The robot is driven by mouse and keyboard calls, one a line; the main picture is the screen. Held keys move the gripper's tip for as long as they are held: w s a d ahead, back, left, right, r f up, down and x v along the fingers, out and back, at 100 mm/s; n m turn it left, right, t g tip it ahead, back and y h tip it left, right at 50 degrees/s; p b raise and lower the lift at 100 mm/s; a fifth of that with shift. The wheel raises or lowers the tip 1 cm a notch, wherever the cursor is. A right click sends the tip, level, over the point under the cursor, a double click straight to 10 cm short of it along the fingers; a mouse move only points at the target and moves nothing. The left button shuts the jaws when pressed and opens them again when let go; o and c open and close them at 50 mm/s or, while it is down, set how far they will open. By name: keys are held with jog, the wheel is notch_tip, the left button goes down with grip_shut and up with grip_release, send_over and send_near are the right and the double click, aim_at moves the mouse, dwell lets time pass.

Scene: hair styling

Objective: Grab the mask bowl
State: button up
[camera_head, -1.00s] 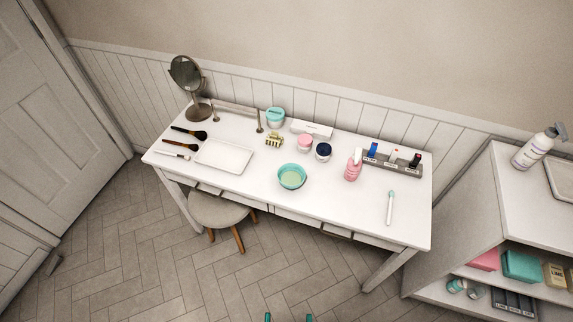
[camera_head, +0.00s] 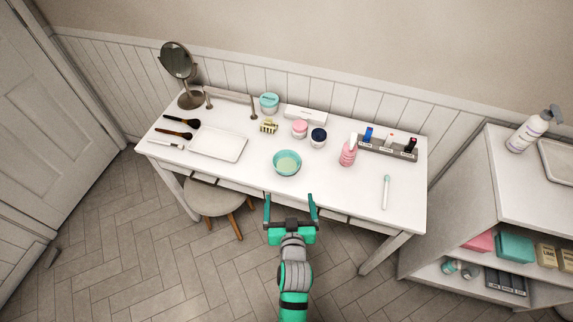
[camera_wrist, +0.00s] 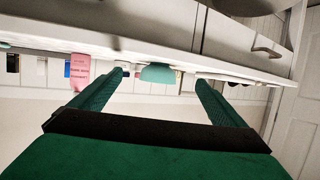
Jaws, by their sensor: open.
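The mask bowl (camera_head: 287,162) is a teal bowl with pale green contents. It stands upright on the white table, near the middle of its front edge. My gripper (camera_head: 291,205) is open and empty, in front of the table's front edge, just below the bowl in the head view and apart from it. In the wrist view the bowl (camera_wrist: 158,74) shows partly, between the two fingers (camera_wrist: 155,92) and beyond the table edge. The picture there appears upside down.
A white tray (camera_head: 218,157) lies left of the bowl. A pink bottle (camera_head: 347,154) and a white brush (camera_head: 386,192) are on its right. Pink and navy jars (camera_head: 318,138) stand behind it. A stool (camera_head: 212,196) is under the table. The tabletop beside the bowl is clear.

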send_near(286, 158)
jog(key=x, duration=0.6)
jog(key=shift+w, duration=0.25)
jog(key=c, duration=1.2)
